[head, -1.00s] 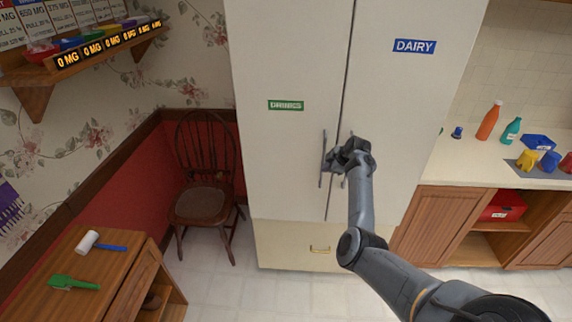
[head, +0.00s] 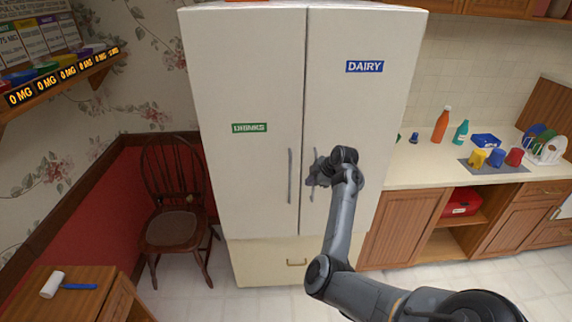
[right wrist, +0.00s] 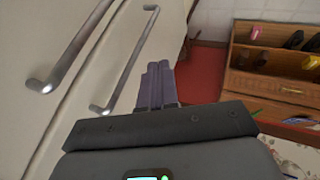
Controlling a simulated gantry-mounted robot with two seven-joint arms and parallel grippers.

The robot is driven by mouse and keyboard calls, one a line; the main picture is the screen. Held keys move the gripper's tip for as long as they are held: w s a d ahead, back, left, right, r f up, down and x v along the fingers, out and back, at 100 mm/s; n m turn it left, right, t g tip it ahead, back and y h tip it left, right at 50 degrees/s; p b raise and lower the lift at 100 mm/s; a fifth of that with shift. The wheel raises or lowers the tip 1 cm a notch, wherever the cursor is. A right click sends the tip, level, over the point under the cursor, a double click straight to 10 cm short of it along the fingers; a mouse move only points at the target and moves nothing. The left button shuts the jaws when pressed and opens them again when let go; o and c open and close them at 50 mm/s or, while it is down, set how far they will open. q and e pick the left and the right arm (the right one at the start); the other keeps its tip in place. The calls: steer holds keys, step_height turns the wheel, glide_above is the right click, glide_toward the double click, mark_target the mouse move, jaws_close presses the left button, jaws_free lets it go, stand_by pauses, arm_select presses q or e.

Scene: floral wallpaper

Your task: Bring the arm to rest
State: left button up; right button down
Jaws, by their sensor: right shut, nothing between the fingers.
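My right arm reaches up from the lower right in the head view. Its gripper (head: 316,176) is in front of the white refrigerator (head: 250,70), beside the handle of the right door (head: 365,120). In the right wrist view the two fingers (right wrist: 158,80) are together with nothing between them. Two metal door handles show there, the nearer one (right wrist: 75,50) and another (right wrist: 132,60), to the left of the fingers and apart from them. Both doors look closed. My left gripper is not in view.
A wooden chair (head: 172,228) stands left of the refrigerator. A counter (head: 430,168) with bottles and cups is at the right. A wooden table (head: 60,300) with a white-headed mallet (head: 52,284) is at the lower left. Floor in front of the refrigerator is partly clear.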

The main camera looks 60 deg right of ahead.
steer(key=s+a+f+n+g, duration=0.3)
steer(key=s+a+f+g, duration=0.25)
steer(key=s+f, duration=0.55)
steer(key=s+a+f+n, duration=0.1)
steer(key=s+a+f, duration=0.15)
steer(key=a, duration=0.95)
steer(key=s+a+f, duration=0.1)
steer(key=a+f, duration=0.3)
steer(key=a, duration=0.8)
steer(key=s+a+f+n, duration=0.1)
steer(key=s+a+f, duration=0.15)
steer(key=a, duration=0.95)
steer(key=w+a+r+m+t+y, duration=0.2)
steer(key=a+r+m, duration=0.65)
steer(key=a, duration=0.35)
step_height(320, 180, up, 18)
steer(key=p, duration=1.8)
steer(key=shift+d, duration=0.25)
